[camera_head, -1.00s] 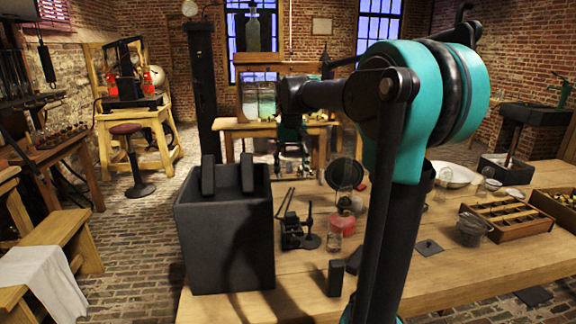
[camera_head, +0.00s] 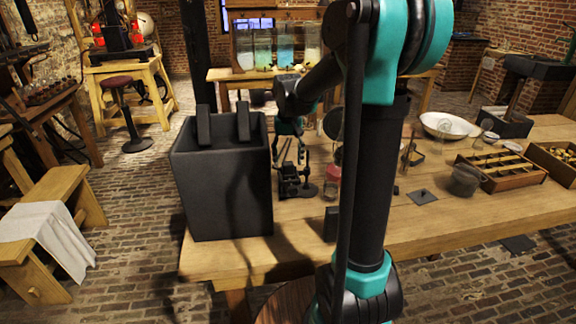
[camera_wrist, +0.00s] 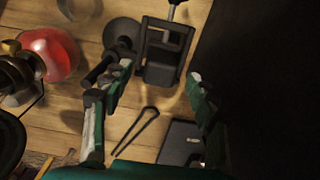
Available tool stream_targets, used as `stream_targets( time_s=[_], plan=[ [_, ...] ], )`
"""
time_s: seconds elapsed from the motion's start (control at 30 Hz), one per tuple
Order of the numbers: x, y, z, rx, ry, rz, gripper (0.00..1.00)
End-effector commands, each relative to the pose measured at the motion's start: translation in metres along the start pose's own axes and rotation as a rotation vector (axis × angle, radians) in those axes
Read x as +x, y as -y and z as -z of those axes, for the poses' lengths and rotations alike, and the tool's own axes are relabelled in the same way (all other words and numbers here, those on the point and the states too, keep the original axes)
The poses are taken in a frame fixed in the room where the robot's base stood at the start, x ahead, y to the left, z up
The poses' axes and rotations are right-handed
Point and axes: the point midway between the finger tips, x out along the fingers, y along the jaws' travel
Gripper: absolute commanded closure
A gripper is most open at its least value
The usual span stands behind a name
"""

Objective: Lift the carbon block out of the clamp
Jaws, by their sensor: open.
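The clamp, a small dark metal frame with a screw, stands on the wooden table in the head view (camera_head: 293,180). In the wrist view the clamp (camera_wrist: 168,45) lies just beyond my fingertips. A dark piece shows within its frame, but I cannot tell block from clamp there. My gripper (camera_wrist: 160,74) is open and empty, its two green-and-grey fingers spread wide. A separate dark block (camera_head: 331,224) stands near the table's front edge.
A large dark box (camera_head: 221,195) with two dark slabs on top stands close left of the clamp; its dark wall fills the right of the wrist view. A red round vessel (camera_wrist: 48,54) and thin tongs (camera_wrist: 136,130) lie near. A wooden tray (camera_head: 500,168) sits far right.

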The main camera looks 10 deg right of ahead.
Motion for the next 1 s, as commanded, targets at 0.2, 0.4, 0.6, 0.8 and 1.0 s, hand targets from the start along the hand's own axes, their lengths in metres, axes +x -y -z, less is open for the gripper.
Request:
stream_targets(
  time_s=[0.2,0.4,0.6,0.8,1.0],
  plan=[
    [0.022,0.000,0.000,0.000,0.000,0.000,0.41],
    [0.027,0.000,0.000,0.000,0.000,0.000,0.41],
    [0.027,0.000,0.000,0.000,0.000,0.000,0.43],
    [0.027,0.000,0.000,0.000,0.000,0.000,0.67],
    [0.027,0.000,0.000,0.000,0.000,0.000,0.92]
  ],
)
